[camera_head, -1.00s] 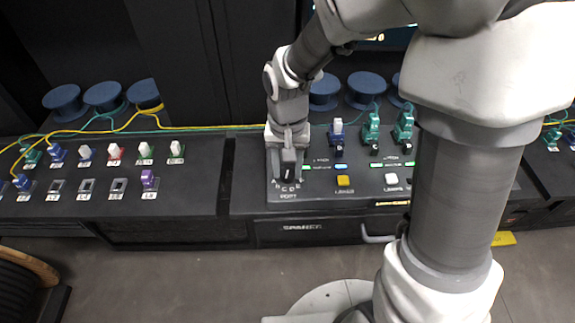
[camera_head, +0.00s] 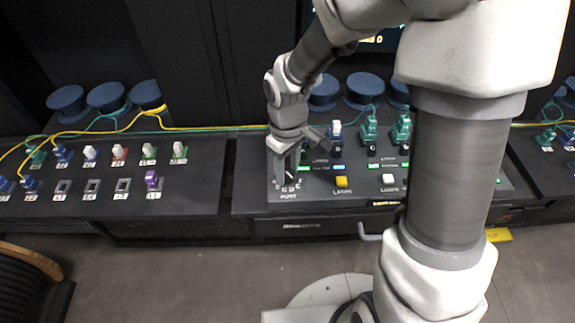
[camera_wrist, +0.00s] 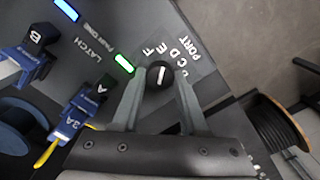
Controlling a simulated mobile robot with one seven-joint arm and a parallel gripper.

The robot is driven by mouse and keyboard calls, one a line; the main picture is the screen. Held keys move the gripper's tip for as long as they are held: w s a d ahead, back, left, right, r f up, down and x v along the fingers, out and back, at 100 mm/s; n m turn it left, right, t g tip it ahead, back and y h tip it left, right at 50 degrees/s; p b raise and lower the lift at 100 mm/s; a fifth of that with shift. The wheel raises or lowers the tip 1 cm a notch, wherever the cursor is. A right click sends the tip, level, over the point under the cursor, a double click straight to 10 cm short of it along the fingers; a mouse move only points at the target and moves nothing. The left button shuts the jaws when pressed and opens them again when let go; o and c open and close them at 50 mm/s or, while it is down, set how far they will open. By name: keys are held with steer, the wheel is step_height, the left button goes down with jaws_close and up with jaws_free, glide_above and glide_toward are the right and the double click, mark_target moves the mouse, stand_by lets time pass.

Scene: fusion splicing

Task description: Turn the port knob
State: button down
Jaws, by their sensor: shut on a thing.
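The port knob (camera_wrist: 159,75) is a round black knob with a white pointer line, on a panel marked PORT with letters around it. In the wrist view it sits between the tips of my gripper (camera_wrist: 160,88), which is shut on it. The pointer line runs nearly up and down in that view, near the letters D and E. In the head view my gripper (camera_head: 288,180) reaches down to the PORT corner at the left of the console (camera_head: 320,198). The fingers hide much of the knob there.
Beside the knob are a lit green bar (camera_wrist: 124,63) and blue connectors marked A (camera_wrist: 92,98) and B (camera_wrist: 32,58). The console also has a yellow button (camera_head: 342,182) and a white button (camera_head: 388,178). A rack of connectors (camera_head: 90,155) stands to the left.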

mark_target(288, 173)
steer(key=shift+r+n, duration=0.1)
steer(key=shift+n, duration=0.8)
steer(key=shift+c, duration=2.2)
jaws_free()
step_height(288, 173, up, 17)
steer(key=p, duration=0.2)
steer(key=shift+r, duration=0.15)
